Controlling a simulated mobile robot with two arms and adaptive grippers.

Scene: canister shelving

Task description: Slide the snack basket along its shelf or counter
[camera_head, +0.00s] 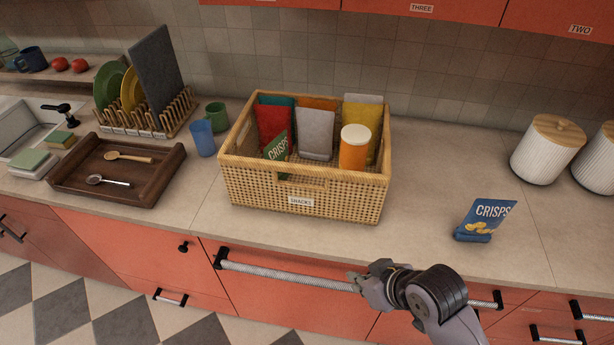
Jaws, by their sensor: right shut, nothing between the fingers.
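The snack basket (305,197) is a woven tan box with a label on its front. It stands upright on the beige counter (420,170) and holds several snack bags and an orange canister (354,150) with a pale lid. My right gripper (354,278) is shut and empty. It is in front of the counter's front edge, below and right of the basket, and apart from it. It overlaps the long drawer handle in the picture; I cannot tell whether it touches it. My left gripper is not in view.
A blue crisps bag (484,220) stands on the counter right of the basket. White ribbed canisters (545,152) stand at the far right. A blue cup (203,139), a green mug (216,116) and a dark wooden tray (120,172) are on the left. Counter between basket and crisps bag is clear.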

